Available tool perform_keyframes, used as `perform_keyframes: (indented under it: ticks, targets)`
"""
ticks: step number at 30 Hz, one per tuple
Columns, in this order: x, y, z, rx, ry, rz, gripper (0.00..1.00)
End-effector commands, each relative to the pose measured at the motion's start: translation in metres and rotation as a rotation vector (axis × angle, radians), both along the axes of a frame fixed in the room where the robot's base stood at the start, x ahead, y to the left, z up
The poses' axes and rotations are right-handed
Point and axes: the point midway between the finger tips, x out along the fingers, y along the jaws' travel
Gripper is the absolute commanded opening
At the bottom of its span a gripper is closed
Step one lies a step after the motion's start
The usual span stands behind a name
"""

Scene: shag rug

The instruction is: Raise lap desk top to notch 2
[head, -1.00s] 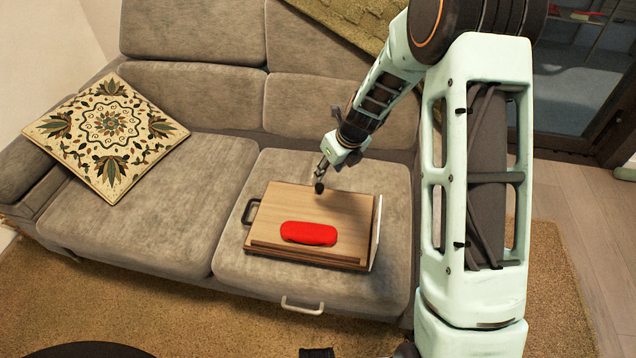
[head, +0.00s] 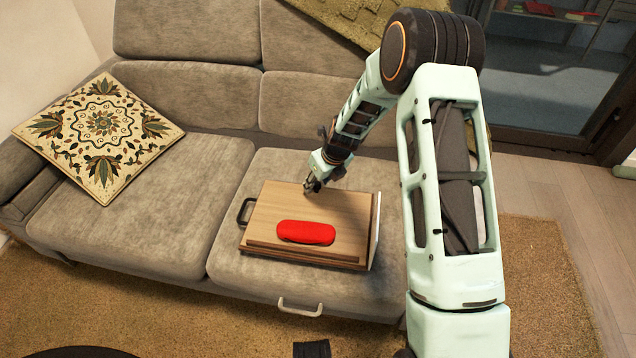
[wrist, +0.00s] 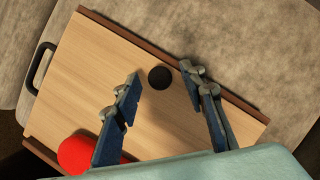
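The lap desk (head: 345,213) lies on the right sofa seat. Its wooden top looks flat or nearly so; the notch is not visible. A red case (head: 306,232) rests on the top near its front ledge, and it also shows at the lower left of the wrist view (wrist: 76,153). My gripper (head: 311,188) is over the back edge of the top. In the wrist view its two fingers (wrist: 160,92) are apart with nothing between them. A dark round spot or hole (wrist: 160,77) in the top shows just beyond the fingertips. I cannot tell whether the fingers touch the wood.
A black handle (head: 245,211) sticks out from the desk's left side, and a pale panel (head: 375,232) stands along its right side. A patterned cushion (head: 100,135) lies on the left seat. A light handle (head: 300,306) shows at the sofa's front. The left seat is mostly clear.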

Motion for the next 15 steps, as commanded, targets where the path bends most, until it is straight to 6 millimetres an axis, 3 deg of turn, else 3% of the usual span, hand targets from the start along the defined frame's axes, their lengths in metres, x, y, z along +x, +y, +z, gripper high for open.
perform_keyframes:
  ticks: [2,12,15]
  targets:
    - [-0.0002,0.0000,0.0001,0.000,0.000,0.000,0.38]
    - [-0.0004,-0.0001,0.0002,-0.001,0.001,0.000,0.01]
    - [-0.0005,-0.0002,0.0001,-0.001,0.001,0.000,0.00]
